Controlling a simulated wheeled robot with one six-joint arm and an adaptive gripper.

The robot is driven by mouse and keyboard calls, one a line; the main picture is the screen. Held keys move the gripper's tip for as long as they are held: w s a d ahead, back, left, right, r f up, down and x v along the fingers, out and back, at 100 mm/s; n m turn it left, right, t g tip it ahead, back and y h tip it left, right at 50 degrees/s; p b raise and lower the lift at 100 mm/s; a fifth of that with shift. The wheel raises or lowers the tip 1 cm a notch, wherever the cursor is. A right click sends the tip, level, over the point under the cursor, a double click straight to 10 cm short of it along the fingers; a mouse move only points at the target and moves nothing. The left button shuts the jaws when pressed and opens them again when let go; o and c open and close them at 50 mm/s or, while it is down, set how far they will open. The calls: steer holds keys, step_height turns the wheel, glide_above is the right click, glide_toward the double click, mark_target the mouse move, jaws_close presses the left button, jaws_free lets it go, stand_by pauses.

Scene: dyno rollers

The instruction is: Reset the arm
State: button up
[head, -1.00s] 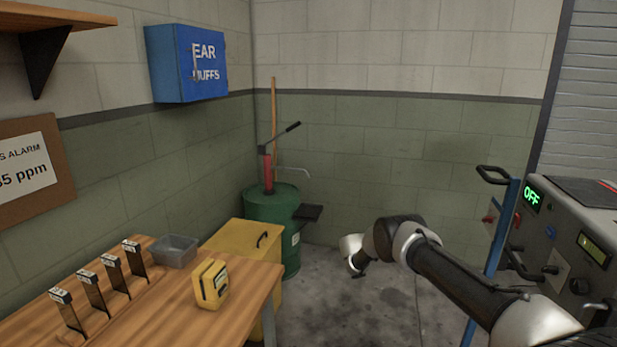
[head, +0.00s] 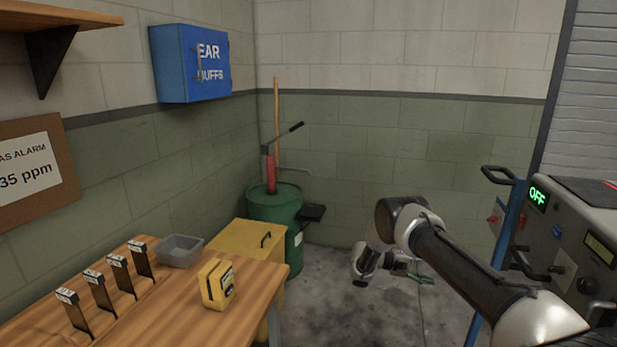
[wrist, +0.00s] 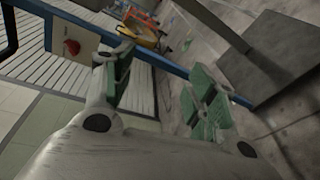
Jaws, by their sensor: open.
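My gripper (head: 412,272) shows small in the head view, beyond my bent wrist joints and above the concrete floor, with a bit of green pad in sight. In the wrist view my gripper (wrist: 163,90) has its two green-padded fingers spread apart. It is open, with nothing between the fingers. It touches nothing that I can see. My arm reaches in from the lower right of the head view.
A wooden bench (head: 185,315) at left bears a yellow device (head: 217,284), a grey tray (head: 180,250) and several black-and-white clips. A green drum (head: 272,210) and yellow bin (head: 245,250) stand behind. A grey console (head: 575,235) reading OFF is at right. Floor between is clear.

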steer(key=s+a+r+t+y, duration=0.3)
steer(key=s+r+y, duration=0.5)
steer(key=s+r, duration=1.2)
steer(key=s+a+r+t+y, duration=0.3)
steer(key=s+r+y, duration=0.5)
steer(key=s+r, duration=1.3)
steer(key=s+t, duration=0.1)
steer(key=s, duration=0.2)
steer(key=shift+r+m, duration=0.25)
steer(key=shift+m, duration=0.05)
